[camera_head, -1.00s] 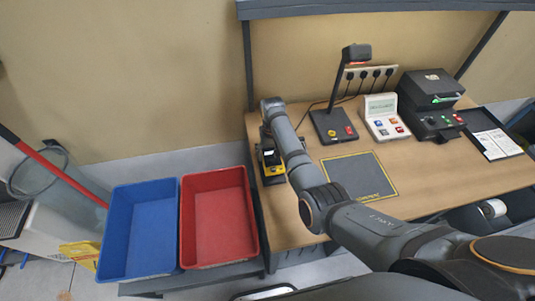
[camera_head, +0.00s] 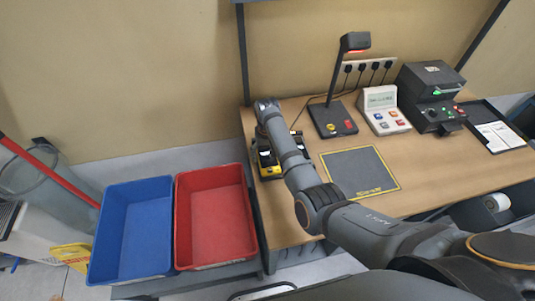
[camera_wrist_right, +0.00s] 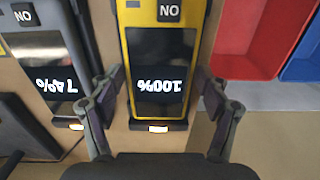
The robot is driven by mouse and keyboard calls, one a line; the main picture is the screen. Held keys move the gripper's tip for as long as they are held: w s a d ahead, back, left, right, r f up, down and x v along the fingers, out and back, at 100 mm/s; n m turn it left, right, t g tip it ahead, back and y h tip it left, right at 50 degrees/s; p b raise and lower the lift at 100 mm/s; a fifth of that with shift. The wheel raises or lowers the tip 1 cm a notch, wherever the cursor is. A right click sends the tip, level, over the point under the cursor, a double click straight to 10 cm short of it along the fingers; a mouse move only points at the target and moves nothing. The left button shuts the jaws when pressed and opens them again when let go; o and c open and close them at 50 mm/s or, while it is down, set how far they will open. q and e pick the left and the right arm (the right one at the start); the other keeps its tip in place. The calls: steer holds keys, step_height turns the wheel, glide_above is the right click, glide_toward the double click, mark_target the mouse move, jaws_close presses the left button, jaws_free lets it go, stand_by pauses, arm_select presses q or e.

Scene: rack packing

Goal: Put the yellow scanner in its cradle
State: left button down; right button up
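The yellow scanner (camera_wrist_right: 161,32) lies flat in the right wrist view, its dark screen reading 100%. A black part with a small lit patch, apparently its cradle (camera_wrist_right: 144,126), shows at the screen end; how fully the scanner sits in it I cannot tell. My right gripper (camera_wrist_right: 163,86) is open, one finger on each side of the scanner, apparently with small gaps. In the head view the yellow scanner (camera_head: 268,186) shows at the table's left end, partly hidden by my right arm. My left gripper is not in view.
A grey scanner (camera_wrist_right: 38,48) reading 74% lies beside the yellow one. A red bin (camera_head: 214,222) and a blue bin (camera_head: 133,226) stand left of the table. A lamp-like stand (camera_head: 333,118) and a dark mat (camera_head: 358,172) are to the right on the table (camera_head: 285,222).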

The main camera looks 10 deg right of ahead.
mark_target(267, 156)
steer(key=shift+o, duration=0.9)
steer(key=shift+r, duration=0.2)
arm_select(q)
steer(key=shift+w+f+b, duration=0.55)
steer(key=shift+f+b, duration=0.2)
steer(key=shift+b, duration=0.1)
arm_select(e)
step_height(267, 156, up, 12)
